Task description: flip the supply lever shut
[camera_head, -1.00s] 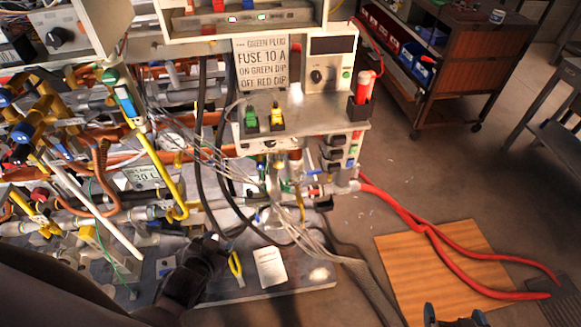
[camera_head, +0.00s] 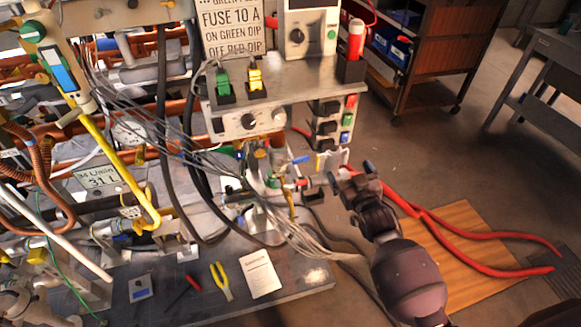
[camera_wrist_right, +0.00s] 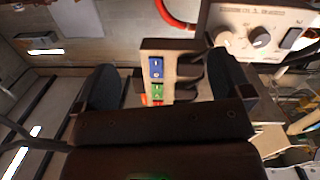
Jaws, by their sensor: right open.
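My right gripper (camera_head: 352,172) is open and empty, at the lower right of the bench unit. In the right wrist view its two dark fingers (camera_wrist_right: 165,85) stand apart, with a switch panel (camera_wrist_right: 172,68) beyond them. That panel carries blue and green rockers and black blocks; it also shows in the head view (camera_head: 333,120). A small blue-handled lever (camera_head: 300,160) and a red-handled fitting (camera_head: 303,182) sit on the pipework left of the gripper. I cannot tell which one is the supply lever. No contact with the gripper is visible. My left gripper is out of view.
Grey cables (camera_head: 215,165) and black hoses (camera_head: 163,120) hang in front of the pipes. Yellow pliers (camera_head: 222,282) and a white sheet (camera_head: 260,274) lie on the bench plate. Red hoses (camera_head: 470,250) cross a wooden board (camera_head: 455,225) on the floor. A cart (camera_head: 435,70) stands behind.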

